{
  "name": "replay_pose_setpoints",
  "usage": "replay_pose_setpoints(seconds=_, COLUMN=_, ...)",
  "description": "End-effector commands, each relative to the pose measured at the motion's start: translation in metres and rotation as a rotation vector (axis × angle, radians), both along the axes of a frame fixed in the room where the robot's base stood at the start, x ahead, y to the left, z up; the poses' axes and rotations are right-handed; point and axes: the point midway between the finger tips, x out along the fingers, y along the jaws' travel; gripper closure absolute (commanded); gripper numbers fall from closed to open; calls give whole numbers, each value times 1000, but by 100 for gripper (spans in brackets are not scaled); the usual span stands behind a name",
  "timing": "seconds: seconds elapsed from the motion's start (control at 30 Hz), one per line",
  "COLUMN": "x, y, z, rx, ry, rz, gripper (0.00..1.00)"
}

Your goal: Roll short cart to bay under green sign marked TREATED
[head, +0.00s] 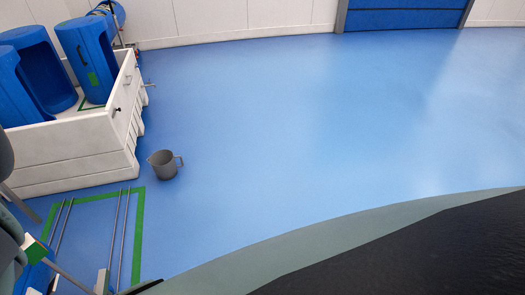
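A green-taped floor bay (138,235) with metal rails (118,240) lies at the lower left in the head view. At the lower left corner, a blue piece with a green patch (37,252) and metal bars shows only in part. I cannot tell whether it belongs to the short cart. No sign marked TREATED can be made out. My gripper cannot be made out in this view.
A grey jug (164,164) stands on the floor beside a white walled platform (70,152) holding blue tubs (87,60). A blue door (400,18) is at the back. A grey border (330,243) edges a black area at lower right. The middle blue floor is clear.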

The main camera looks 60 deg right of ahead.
Motion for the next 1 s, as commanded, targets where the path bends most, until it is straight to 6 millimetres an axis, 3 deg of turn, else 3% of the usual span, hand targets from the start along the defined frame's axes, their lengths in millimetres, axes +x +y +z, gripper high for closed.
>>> replay_pose_setpoints(seconds=0.57, x=4, y=9, z=0, rx=0, ry=1, rz=0, gripper=38)
replay_pose_setpoints(seconds=1.0, x=4, y=9, z=0, rx=0, ry=1, rz=0, gripper=84)
